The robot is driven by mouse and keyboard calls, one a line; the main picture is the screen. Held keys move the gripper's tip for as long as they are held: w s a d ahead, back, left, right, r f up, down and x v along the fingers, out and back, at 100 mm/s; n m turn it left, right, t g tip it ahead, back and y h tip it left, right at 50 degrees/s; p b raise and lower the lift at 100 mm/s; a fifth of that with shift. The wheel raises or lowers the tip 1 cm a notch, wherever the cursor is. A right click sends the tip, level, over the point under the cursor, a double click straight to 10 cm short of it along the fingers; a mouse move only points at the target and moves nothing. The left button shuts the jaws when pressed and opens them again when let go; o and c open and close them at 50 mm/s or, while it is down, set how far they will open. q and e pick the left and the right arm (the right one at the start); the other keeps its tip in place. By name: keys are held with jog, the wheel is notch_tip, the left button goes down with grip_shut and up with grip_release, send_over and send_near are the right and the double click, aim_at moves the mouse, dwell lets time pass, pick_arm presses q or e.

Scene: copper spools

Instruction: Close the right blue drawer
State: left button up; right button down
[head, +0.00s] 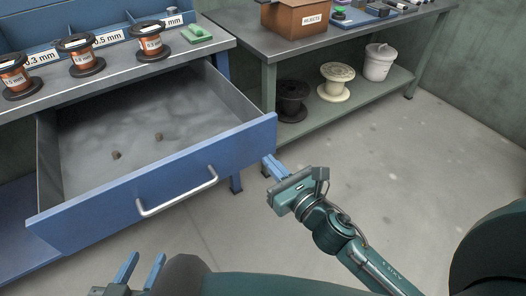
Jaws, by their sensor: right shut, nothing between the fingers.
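The right blue drawer (98,208) is pulled well out from under the workbench at the left. Its blue front carries a silver bar handle (178,194). Two small brown bits lie inside on its grey floor. My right gripper (270,164) is shut and empty, just beyond the right end of the drawer front. Its fingertips are near that end; I cannot tell whether they touch. My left gripper (141,264) is at the bottom edge, its two blue fingers apart and empty, below and in front of the drawer.
Several copper spools (150,42) stand on the workbench (190,52) above the drawer, with a green piece (196,34). At the right, a second bench (340,42) has a rejects box (297,18) on top and spools and a white bucket (379,62) below. Floor at the right is clear.

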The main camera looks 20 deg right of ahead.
aim_at(255, 146)
jog(key=shift+x, duration=2.05)
